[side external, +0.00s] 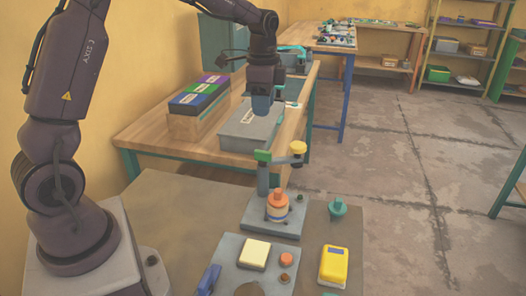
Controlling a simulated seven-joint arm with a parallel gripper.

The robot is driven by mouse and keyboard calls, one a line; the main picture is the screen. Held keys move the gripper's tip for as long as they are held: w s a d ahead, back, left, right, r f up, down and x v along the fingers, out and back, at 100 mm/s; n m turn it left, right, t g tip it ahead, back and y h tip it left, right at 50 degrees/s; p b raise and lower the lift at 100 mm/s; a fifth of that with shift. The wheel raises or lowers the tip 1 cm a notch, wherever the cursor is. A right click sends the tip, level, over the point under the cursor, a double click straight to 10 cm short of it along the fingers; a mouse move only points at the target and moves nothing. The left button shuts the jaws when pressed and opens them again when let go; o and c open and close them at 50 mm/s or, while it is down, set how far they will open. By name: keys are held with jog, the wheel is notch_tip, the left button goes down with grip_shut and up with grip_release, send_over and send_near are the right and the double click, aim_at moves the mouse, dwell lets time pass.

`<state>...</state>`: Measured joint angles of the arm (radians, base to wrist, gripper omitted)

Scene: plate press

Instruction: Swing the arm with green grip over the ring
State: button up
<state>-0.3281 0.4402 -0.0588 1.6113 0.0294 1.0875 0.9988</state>
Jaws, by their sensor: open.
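A plate press stands on the table, with a grey base plate (257,226) and a grey upright post (263,181). A green block (263,155) sits at the top of the post. A short swing arm runs right from it to a yellow knob (298,147) with a dark part below. A stacked orange-topped piece (278,204) with a pale band stands on the base plate, left of and below the knob; I cannot tell which part is the ring. My gripper (262,110) points down above the green block, apart from it and empty; the finger gap is hard to see.
A teal knobbed piece (338,208) stands right of the press. In front are a grey panel with a cream block (254,253) and orange button (286,259), a yellow box (333,265) and a blue piece (208,279). A grey case (250,127) lies on the wooden bench behind.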

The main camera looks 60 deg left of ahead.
aim_at(263, 151)
jog(key=shift+m, duration=0.3)
notch_tip(263, 151, down, 13)
jog(key=shift+f, duration=0.1)
jog(key=shift+c, duration=0.2)
grip_shut()
